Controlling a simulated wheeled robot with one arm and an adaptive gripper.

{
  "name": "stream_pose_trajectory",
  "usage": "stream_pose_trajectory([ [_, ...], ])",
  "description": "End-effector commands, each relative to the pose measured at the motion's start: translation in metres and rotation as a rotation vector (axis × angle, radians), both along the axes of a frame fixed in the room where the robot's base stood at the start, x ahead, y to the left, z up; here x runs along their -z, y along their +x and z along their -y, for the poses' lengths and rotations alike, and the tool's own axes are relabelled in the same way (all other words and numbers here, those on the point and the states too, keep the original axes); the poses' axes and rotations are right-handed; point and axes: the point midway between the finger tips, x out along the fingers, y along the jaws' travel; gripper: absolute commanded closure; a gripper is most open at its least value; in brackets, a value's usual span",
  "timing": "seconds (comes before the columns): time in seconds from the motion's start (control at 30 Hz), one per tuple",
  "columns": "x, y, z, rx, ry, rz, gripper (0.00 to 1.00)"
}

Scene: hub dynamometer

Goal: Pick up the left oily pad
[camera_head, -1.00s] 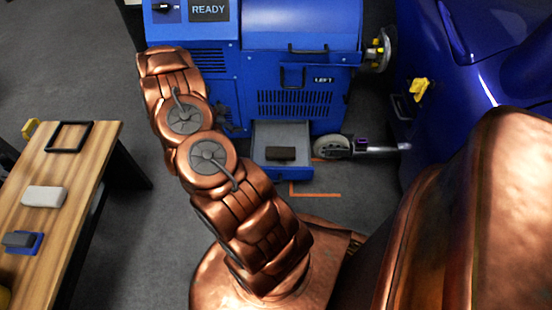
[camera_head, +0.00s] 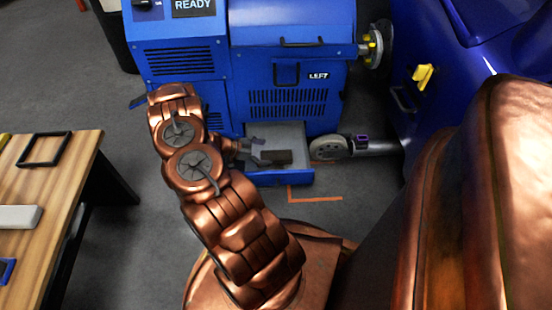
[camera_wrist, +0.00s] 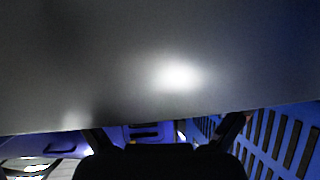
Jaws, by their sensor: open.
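My gripper (camera_head: 259,154) is just left of the pad in the head view, small and partly hidden by my own arm. Its fingers look apart, with nothing seen between them. I cannot tell its height over the drawer or whether it touches the pad. In the wrist view the dark fingers of my gripper (camera_wrist: 166,133) show at the bottom. The pad cannot be made out there.
The blue machine (camera_head: 290,65) stands behind the drawer. A roller on a shaft (camera_head: 332,147) is close to the drawer's right side. A wooden table (camera_head: 45,185) stands at the left. In the wrist view a plain grey surface (camera_wrist: 90,60) fills most of the picture.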

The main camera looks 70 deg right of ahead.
Motion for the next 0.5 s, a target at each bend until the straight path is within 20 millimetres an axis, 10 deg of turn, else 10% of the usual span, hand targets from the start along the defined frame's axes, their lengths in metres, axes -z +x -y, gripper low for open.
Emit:
stream_pose_trajectory([
  [0.5, 0.022, -0.028, 0.018, -0.004, 0.003, -0.001, 0.00],
])
